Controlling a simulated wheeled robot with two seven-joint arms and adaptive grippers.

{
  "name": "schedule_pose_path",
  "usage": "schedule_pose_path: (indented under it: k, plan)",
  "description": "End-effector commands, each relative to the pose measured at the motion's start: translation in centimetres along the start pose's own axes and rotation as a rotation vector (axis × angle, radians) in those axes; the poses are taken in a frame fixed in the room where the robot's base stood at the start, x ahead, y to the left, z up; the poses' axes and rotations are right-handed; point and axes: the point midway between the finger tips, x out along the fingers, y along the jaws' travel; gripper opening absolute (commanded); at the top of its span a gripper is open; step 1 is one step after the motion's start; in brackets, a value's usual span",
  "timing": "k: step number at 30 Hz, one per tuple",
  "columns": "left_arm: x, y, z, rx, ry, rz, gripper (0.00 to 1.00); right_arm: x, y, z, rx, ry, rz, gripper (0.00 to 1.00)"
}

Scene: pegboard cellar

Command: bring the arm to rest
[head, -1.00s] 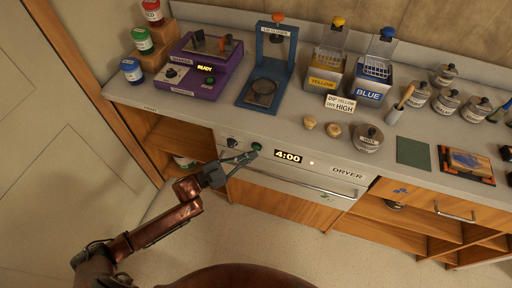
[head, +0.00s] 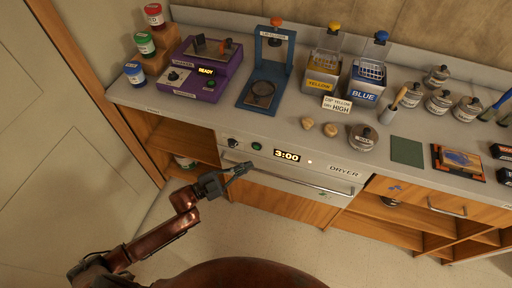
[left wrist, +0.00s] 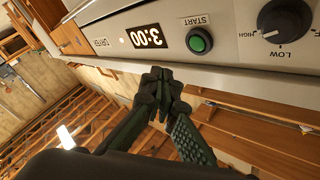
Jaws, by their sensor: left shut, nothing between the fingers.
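My left gripper (head: 243,168) is shut and empty in the head view, in front of the dryer's front panel and below its left part. In the left wrist view its fingertips (left wrist: 160,78) are together, a little apart from the panel, near the green START button (left wrist: 199,41). The dryer (head: 320,175) has a display (head: 287,156) that reads 3:00. Its knob (left wrist: 284,20) has HIGH and LOW marks and shows beside the button in the left wrist view. My right gripper is not in view.
The dryer's handle bar (head: 310,186) runs right of my left gripper. The counter (head: 225,116) above holds a purple shaker (head: 202,88), a blue lid closer (head: 257,104), yellow (head: 322,84) and blue (head: 366,90) dip containers, and several lidded jars. Open shelves (head: 185,140) lie left. The floor in front is clear.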

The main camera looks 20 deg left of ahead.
Motion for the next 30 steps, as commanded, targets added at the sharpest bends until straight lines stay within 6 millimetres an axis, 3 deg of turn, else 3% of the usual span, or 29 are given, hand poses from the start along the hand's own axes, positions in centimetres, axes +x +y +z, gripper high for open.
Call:
schedule_pose_path:
  k: [15,19,23,25,30]
  plan:
    - [0.0,0.0,0.0,-0.001,-0.002,-0.001,0.0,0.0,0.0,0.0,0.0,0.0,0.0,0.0]
    - [-0.2,0.3,0.8,-0.025,-0.054,-0.021,0.0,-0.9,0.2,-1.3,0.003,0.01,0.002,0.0]
    - [-1.3,1.2,3.3,-0.098,-0.22,-0.077,0.0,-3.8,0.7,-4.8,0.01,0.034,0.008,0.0]
    - [-2.8,1.8,5.1,-0.156,-0.347,-0.115,0.0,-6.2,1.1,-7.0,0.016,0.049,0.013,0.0]
    - [-8.8,4.1,9.1,-0.319,-0.681,-0.196,0.0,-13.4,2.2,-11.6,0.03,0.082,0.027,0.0]
